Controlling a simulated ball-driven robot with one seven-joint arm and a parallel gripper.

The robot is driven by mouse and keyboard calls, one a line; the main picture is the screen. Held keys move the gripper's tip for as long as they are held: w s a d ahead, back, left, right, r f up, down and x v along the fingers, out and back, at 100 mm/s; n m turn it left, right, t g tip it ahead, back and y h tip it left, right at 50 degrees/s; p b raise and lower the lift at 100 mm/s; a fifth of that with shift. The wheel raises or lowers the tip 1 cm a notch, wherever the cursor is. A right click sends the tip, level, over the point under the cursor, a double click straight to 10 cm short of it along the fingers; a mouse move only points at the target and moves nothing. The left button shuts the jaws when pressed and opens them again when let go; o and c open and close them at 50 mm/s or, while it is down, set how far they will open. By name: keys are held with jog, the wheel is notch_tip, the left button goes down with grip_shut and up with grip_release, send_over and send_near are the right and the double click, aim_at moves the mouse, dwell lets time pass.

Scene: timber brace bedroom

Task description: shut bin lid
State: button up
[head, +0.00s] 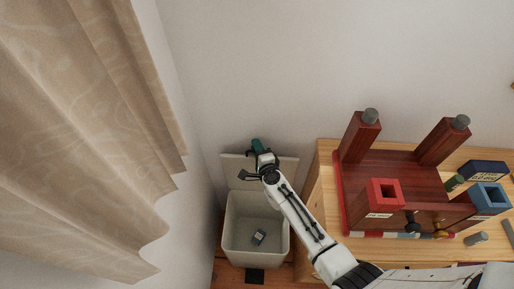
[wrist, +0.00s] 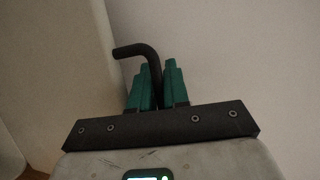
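The bin (head: 232,240) is a pale, open-topped box at lower centre in the head view. Its lid (head: 287,168) stands raised at the back, by the wall. My gripper (head: 257,146) is at the upper edge of the lid, with its teal fingertips towards the wall; contact with the lid cannot be told. In the wrist view the teal fingers (wrist: 158,88) are close together on a black bent rod (wrist: 140,50), whose upper end hooks left. What the rod belongs to is unclear. My forearm hides part of the lid and the bin's right rim.
A wooden table (head: 322,185) with a red-brown timber frame (head: 395,180) stands close on the right. A beige curtain (head: 80,120) hangs on the left.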

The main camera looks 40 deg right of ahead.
grip_shut()
jog(key=shift+f, duration=0.1)
